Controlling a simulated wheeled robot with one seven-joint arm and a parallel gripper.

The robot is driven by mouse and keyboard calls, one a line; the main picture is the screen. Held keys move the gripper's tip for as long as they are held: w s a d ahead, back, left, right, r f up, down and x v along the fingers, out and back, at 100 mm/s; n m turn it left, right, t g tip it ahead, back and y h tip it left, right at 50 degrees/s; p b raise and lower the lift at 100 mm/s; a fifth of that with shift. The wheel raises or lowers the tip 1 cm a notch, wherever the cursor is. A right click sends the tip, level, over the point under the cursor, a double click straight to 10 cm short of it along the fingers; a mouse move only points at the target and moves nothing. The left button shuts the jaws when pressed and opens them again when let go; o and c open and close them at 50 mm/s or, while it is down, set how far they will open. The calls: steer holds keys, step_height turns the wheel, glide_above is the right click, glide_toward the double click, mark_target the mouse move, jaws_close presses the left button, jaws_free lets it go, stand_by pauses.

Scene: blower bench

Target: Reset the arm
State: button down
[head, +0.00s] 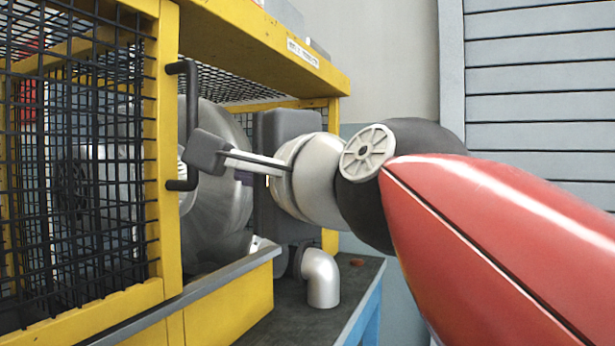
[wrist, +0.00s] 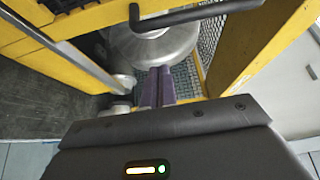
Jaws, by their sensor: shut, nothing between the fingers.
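My gripper (head: 243,177) is at the middle of the head view, its dark body in front of the open side of a yellow cage. In the wrist view its two purple fingers (wrist: 158,86) are together and empty. They point toward the rounded grey metal blower housing (wrist: 150,45). The housing (head: 228,150) also shows in the head view, partly hidden behind the cage frame and my wrist parts. A black bar handle (head: 183,184) is on the yellow cage post. In the wrist view the handle (wrist: 198,12) crosses above the fingers, apart from them.
Black mesh (head: 80,170) in the yellow frame fills the left. A yellow beam (head: 265,40) runs overhead. A grey pipe elbow (head: 321,278) stands on the dark bench top (head: 290,322) below my gripper. A grey slatted shutter (head: 540,85) is behind at right.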

steer(key=v, duration=0.6)
steer(key=w+d+f+n+g+h, duration=0.15)
steer(key=d+f, duration=0.25)
steer(key=f, duration=0.4)
steer(key=w+d+f+n+g+h+p, duration=0.1)
steer(key=d+f+n+h, duration=0.2)
steer(key=f, duration=0.5)
steer(key=w+d+f+n+g+h, duration=0.1)
steer(key=d+f+h, duration=0.25)
steer(key=f, duration=0.35)
steer(key=s+d+f+n+g+h, duration=0.1)
steer(key=s+d+f+n+g, duration=0.1)
steer(key=d+f, duration=0.3)
steer(key=s+d+f+n+g+h+p, duration=0.1)
steer(key=s+d+f, duration=0.4)
steer(key=f, duration=0.8)
steer(key=shift+d+f+n+g+h, duration=0.2)
steer(key=shift+d+n+g+h, duration=0.15)
steer(key=shift+n+g+h, duration=0.45)
